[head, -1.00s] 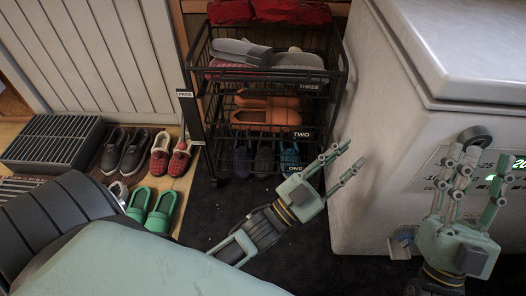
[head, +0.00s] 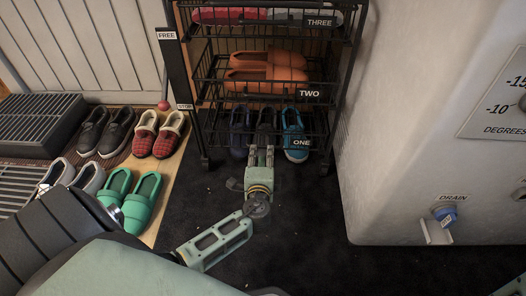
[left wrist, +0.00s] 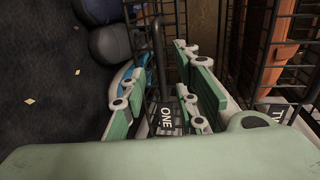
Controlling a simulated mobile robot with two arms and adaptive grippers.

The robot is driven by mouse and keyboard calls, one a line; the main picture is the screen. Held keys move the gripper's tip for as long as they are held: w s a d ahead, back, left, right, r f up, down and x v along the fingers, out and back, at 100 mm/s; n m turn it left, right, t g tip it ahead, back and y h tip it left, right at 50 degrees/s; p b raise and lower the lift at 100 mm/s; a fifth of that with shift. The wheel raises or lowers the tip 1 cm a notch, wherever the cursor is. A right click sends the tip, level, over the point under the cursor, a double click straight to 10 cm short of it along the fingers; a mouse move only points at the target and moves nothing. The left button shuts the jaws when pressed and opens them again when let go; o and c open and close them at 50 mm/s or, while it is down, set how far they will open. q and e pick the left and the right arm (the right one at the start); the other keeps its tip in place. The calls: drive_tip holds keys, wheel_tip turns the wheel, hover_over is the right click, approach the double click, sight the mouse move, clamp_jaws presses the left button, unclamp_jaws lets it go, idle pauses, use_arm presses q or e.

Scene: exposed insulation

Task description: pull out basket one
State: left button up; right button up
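Basket one (head: 318,144) is the lowest black wire basket of the rack, with a "ONE" label and dark and blue shoes (head: 295,138) inside. My left gripper (head: 261,150) is at its front, left of the label. In the left wrist view, the label (left wrist: 168,117) and wire of basket one (left wrist: 158,62) show between the spread fingers of my left gripper (left wrist: 163,95). The fingers look apart; whether they touch the wire I cannot tell. My right gripper is not in view.
Basket two (head: 215,68) with orange shoes and basket three (head: 262,27) are above. A white freezer (head: 400,140) with a drain tap stands to the right. Several shoes (head: 150,135) and a dark grate (head: 38,122) lie left. Dark floor in front of the rack is clear.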

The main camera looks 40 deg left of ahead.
sight(263, 147)
use_arm(q)
drive_tip(key=b+x, duration=0.2)
drive_tip(key=x, duration=0.4)
drive_tip(key=shift+b, duration=0.3)
drive_tip(key=shift+c, duration=0.4)
clamp_jaws()
